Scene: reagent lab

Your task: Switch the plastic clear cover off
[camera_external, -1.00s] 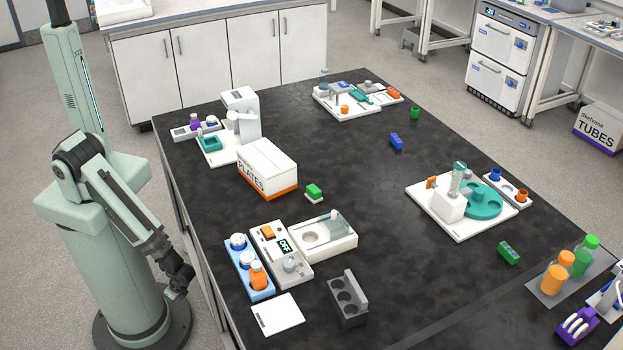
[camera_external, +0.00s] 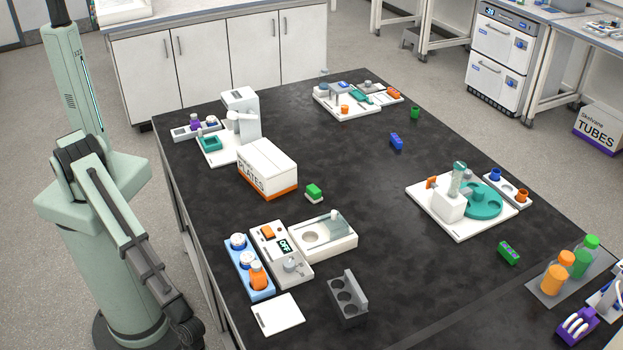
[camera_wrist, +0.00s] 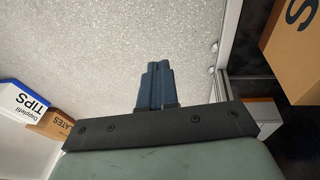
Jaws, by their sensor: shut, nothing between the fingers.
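A white unit with a clear plastic cover (camera_external: 338,230) stands at the front left of the table; the cover lies over its right part, beside a round recess. Left of it, a white control box (camera_external: 279,262) has an orange switch (camera_external: 268,232), a grey knob (camera_external: 290,265) and a display reading OFF. My gripper (camera_wrist: 155,68) is shut and empty in the wrist view, over the grey floor, away from these things. In the external view my arm reaches down left of the table, and the fingers cannot be made out.
A blue rack (camera_external: 262,291) with bottles, a white pad (camera_external: 278,314) and a dark holder (camera_external: 346,299) stand close by. A PLATES box (camera_external: 267,169) stands behind. The table centre is mostly clear. In the wrist view, boxes lie left, and a tan box (camera_wrist: 295,55) right.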

